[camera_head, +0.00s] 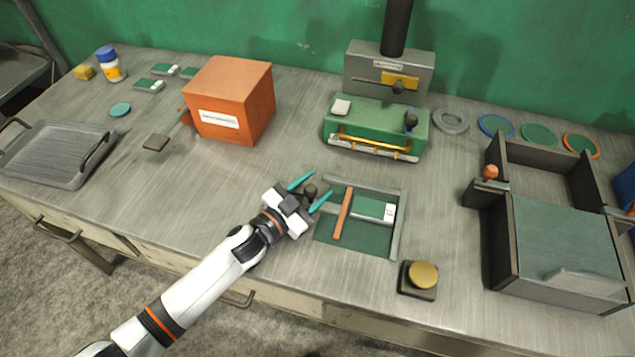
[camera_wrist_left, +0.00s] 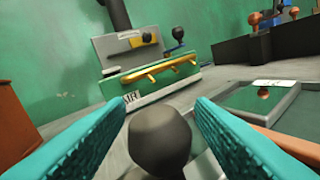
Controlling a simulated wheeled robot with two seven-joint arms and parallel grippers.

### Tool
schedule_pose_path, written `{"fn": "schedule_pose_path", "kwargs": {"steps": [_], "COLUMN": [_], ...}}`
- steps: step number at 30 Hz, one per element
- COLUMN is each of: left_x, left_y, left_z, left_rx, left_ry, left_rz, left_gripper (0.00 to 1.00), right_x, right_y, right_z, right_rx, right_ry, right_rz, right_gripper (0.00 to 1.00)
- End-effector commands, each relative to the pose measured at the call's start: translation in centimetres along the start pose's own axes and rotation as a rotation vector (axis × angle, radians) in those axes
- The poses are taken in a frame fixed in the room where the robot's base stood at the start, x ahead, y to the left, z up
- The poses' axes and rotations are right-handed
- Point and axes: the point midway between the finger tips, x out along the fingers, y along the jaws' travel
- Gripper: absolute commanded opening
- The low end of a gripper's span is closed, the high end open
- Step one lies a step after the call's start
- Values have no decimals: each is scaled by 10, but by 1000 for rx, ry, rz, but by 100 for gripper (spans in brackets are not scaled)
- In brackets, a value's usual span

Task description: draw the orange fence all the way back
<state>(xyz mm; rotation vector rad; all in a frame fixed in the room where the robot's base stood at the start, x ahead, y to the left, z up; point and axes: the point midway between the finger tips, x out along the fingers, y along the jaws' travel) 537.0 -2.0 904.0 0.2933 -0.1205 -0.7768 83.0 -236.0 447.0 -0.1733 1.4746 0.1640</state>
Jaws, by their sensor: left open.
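The orange fence (camera_head: 342,214) is a thin bar standing across a shallow green-floored tray (camera_head: 399,228) in the head view. It stands to the left of a green card (camera_head: 374,208) with a white label. A dark round knob (camera_head: 310,191) is at the tray's left side. In the left wrist view the knob (camera_wrist_left: 160,142) sits between the teal fingers, with gaps on both sides. My left gripper (camera_head: 322,183) is open around it. Part of the orange fence (camera_wrist_left: 290,148) shows at right in the wrist view. My right gripper is not in view.
A green press-like machine (camera_head: 375,129) stands behind the tray. An orange box (camera_head: 232,102) is at the back left. A black button box (camera_head: 417,279) is at the front right of the tray. A dark open bin (camera_head: 558,254) stands farther right. The bench between the orange box and the tray is clear.

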Motion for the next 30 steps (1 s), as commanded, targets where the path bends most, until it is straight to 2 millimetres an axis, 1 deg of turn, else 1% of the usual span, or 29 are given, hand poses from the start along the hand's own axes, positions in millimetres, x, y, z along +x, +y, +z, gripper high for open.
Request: {"fn": "schedule_pose_path", "kwargs": {"steps": [1,5,14,18,23,27,29,30], "left_x": [6,14,15,15,15,14,12,9], "left_y": [0,0,-1,0,-1,0,5,11], "left_z": [1,1,0,0,0,0,-2,-4], "left_rx": [0,0,0,0,-1,0,1,1], "left_ry": [-1,-1,0,0,0,1,2,3], "left_rz": [0,-1,-1,-1,-1,-1,0,0], "left_gripper": [49,49,49,26,0,0,0,0], "right_x": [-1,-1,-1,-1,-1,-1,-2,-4], "right_y": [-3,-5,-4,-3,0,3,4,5], "right_z": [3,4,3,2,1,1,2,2], "right_rx": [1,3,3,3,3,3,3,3], "right_ry": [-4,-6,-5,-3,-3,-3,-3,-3], "right_rz": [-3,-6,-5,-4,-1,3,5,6], "right_gripper": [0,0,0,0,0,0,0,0]}}
